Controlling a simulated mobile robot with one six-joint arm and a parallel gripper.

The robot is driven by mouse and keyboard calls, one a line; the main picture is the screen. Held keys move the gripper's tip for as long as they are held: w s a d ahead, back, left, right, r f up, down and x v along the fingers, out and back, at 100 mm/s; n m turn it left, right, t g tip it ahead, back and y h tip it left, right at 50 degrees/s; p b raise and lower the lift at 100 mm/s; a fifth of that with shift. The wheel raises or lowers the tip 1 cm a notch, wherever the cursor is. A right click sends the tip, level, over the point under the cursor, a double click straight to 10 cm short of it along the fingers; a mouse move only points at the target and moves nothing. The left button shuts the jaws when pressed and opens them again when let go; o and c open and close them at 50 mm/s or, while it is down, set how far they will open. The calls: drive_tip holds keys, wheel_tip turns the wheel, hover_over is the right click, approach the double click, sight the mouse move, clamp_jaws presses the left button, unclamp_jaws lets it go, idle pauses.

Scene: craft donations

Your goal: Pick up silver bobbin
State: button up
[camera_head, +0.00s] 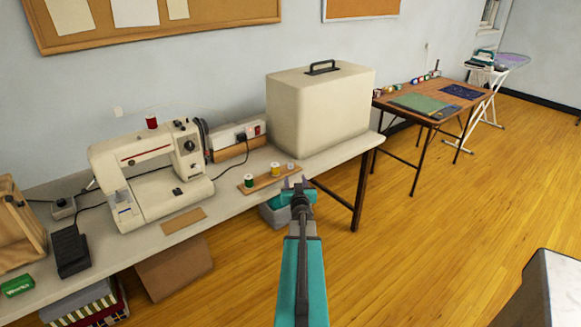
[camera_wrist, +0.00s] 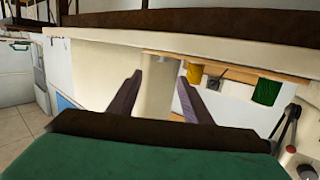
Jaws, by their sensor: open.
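The silver bobbin (camera_head: 291,166) is small and pale. It is at the right end of a thin wooden strip (camera_head: 262,184) near the front edge of the long white table (camera_head: 225,202). A yellow spool (camera_head: 275,169) and a green spool (camera_head: 249,181) stand to its left on the strip. My gripper (camera_head: 293,182) is open and empty, just in front of the table edge and close to the bobbin. The wrist view appears upside down, with its fingers (camera_wrist: 160,80) apart, the yellow spool (camera_wrist: 194,73) and the green spool (camera_wrist: 265,92).
A large cream case (camera_head: 318,110) stands behind the strip. A wooden table (camera_head: 440,100) stands at the back right. Open floor lies to the right.

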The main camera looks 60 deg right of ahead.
sight(291, 166)
drive_tip(key=shift+x, duration=3.95)
drive_tip(key=shift+w, duration=0.1)
drive_tip(key=shift+w+p+x, duration=0.25)
drive_tip(key=shift+p+x, duration=0.1)
drive_tip(key=shift+x, duration=2.2)
drive_tip(key=shift+a, duration=0.2)
drive_tip(key=c, duration=1.1)
